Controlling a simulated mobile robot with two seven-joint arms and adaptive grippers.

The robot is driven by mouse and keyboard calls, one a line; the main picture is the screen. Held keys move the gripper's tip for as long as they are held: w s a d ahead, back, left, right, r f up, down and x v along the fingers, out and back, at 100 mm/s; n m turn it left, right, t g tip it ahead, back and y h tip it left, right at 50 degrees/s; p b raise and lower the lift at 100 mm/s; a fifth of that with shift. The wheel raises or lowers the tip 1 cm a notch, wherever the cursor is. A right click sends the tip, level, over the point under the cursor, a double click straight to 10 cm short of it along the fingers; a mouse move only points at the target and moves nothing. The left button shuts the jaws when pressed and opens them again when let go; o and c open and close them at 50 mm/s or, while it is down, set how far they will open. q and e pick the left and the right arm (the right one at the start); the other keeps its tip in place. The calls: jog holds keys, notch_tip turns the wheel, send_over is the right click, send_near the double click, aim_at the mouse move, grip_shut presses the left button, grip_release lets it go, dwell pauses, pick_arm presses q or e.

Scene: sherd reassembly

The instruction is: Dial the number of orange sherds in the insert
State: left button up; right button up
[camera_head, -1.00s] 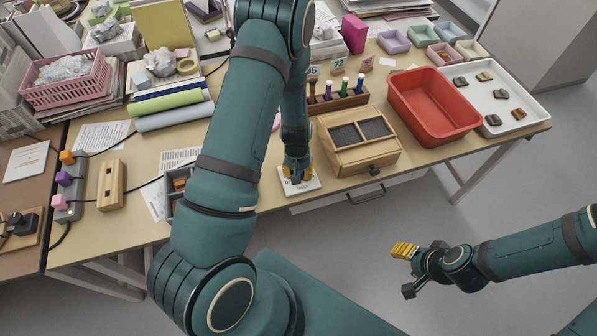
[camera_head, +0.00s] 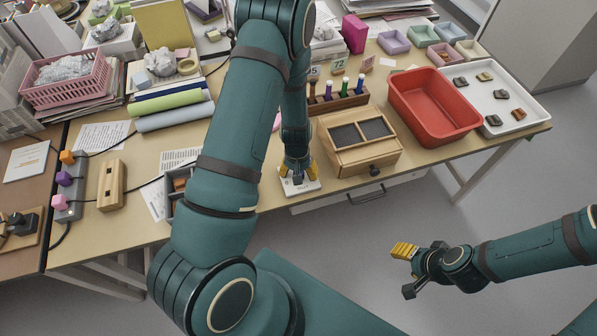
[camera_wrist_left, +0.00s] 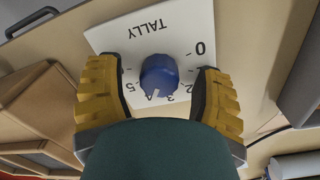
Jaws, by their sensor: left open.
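A white plate marked TALLY (camera_wrist_left: 195,25) lies near the table's front edge; it also shows in the head view (camera_head: 312,186). Its blue knob (camera_wrist_left: 158,73) stands between the yellow fingers of my left gripper (camera_wrist_left: 160,92), which is open around it with gaps visible. The knob's white mark is near the 4, partly hidden by my wrist. In the head view my left gripper (camera_head: 298,174) points down over the plate. A grey compartment box (camera_head: 170,205) holding orange-brown pieces is partly hidden behind my left arm. My right gripper (camera_head: 405,268) hangs off the table; its finger gap is unclear.
A wooden box (camera_head: 365,158) with two dark panels stands right of the plate. Beyond it are a red tub (camera_head: 425,120) and a white tray (camera_head: 520,126) with several dark sherds. A rack of coloured tubes (camera_head: 335,102) stands behind. A wooden block (camera_head: 111,185) lies left.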

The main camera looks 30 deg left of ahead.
pick_arm(q)
notch_tip(320, 180, up, 12)
jog(key=shift+a, duration=0.15)
dwell(0.4)
dwell(0.3)
jog(key=s+d+f+m+t+h, duration=0.1)
jog(key=s+d+f, duration=0.3)
jog(key=d, duration=0.4)
jog(key=s+d+f+m+h, duration=0.2)
jog(key=s+d+f, duration=0.3)
jog(key=d, duration=0.4)
jog(key=shift+d+t, duration=0.3)
jog(key=shift+t, duration=0.1)
